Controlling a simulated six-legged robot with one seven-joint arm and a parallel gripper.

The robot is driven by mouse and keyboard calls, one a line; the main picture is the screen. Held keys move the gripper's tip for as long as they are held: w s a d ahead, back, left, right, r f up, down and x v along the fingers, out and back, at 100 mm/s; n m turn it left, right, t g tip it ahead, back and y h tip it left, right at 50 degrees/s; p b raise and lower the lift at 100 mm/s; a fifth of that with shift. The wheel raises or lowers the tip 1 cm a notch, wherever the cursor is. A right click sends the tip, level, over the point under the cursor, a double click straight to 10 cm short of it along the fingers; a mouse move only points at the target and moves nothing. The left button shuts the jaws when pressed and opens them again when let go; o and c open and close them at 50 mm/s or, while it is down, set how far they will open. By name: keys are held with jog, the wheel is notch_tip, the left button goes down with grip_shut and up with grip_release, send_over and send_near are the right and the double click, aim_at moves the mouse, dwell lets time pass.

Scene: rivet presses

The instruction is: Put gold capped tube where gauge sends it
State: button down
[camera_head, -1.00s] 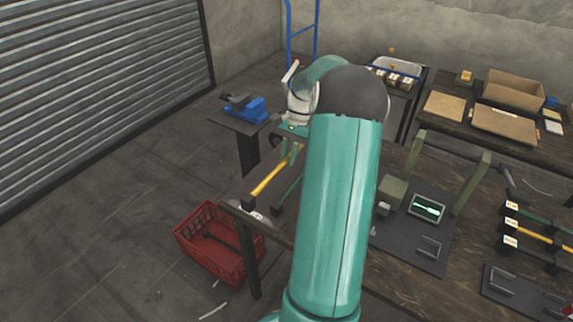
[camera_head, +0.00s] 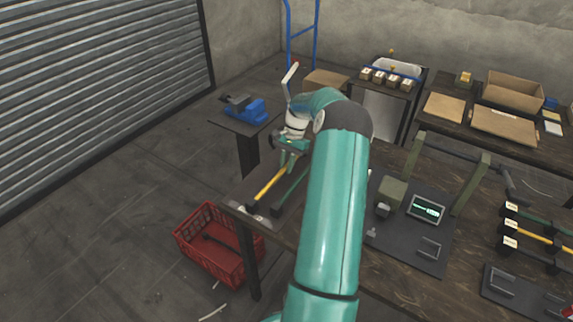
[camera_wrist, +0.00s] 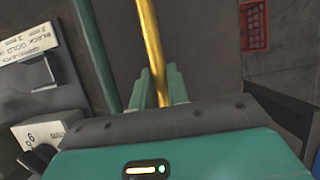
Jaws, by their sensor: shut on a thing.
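My gripper (camera_head: 291,160) is shut on a gold tube (camera_head: 270,184) over the left end of the workbench. In the wrist view the gold tube (camera_wrist: 151,42) runs between the two green fingers (camera_wrist: 161,88). Its far end is out of that view, and I cannot make out its cap. A dark green tube lies alongside it, left of it in the wrist view (camera_wrist: 93,48). The gauge (camera_head: 427,208) is a small lit screen with a pale shape on it, on a dark plate right of my arm. Its exact reading is too small to tell.
A red crate (camera_head: 215,262) stands on the floor by the bench's left end. A green-posted press frame (camera_head: 478,184) stands behind the gauge. A rack of labelled tubes (camera_head: 538,238) is at the right. A white card with lettering (camera_wrist: 30,72) shows in the wrist view.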

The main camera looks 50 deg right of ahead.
jog(key=shift+f, duration=0.1)
jog(key=c, duration=1.3)
grip_release()
jog(key=shift+c, duration=0.2)
jog(key=v, duration=1.2)
jog(key=w+a+r+n+h, duration=0.1)
jog(key=w+a+r+n, duration=0.15)
jog(key=a+r, duration=0.45)
jog(key=w+a+r+n+h, duration=0.1)
jog(key=a+r+n+h, duration=0.2)
jog(key=a, duration=0.9)
jog(key=w+a+r+n, duration=0.2)
jog(key=a+r, duration=0.4)
jog(key=a, duration=0.3)
jog(key=s+a+n+t, duration=0.6)
jog(key=s+a+n, duration=0.3)
jog(key=s+a, duration=1)
jog(key=a+f, duration=0.1)
jog(key=a, duration=0.3)
jog(key=shift+s+h, duration=0.3)
jog(key=shift+s, duration=0.05)
